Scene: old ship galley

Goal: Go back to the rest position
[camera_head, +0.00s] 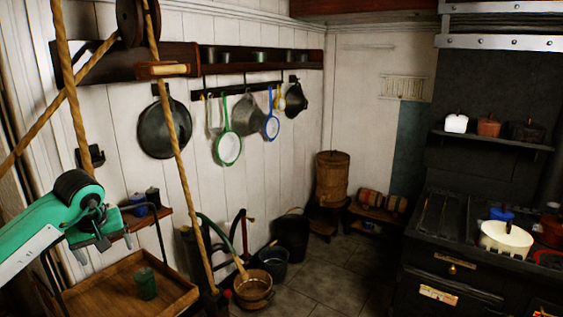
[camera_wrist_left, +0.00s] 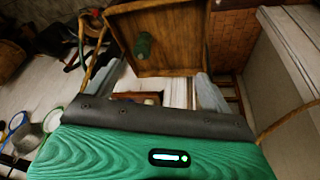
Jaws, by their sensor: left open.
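My left arm comes in from the left in the head view. Its gripper (camera_head: 104,246) hangs in the air over the back left part of a wooden tray table (camera_head: 180,306). In the left wrist view the two fingers of the gripper (camera_wrist_left: 163,88) stand wide apart with nothing between them. A green cup (camera_head: 145,283) stands on the tray table, below and to the right of the gripper and apart from it. The cup also shows in the left wrist view (camera_wrist_left: 143,45), beyond the fingers. My right gripper is in neither view.
Ropes (camera_head: 176,150) hang close to the right of my left arm. A small wall shelf (camera_head: 150,217) with jars is just behind the gripper. Buckets (camera_head: 291,235) stand on the floor. A black stove (camera_head: 450,270) with a cream pot (camera_head: 506,240) is at right. Floor between is partly clear.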

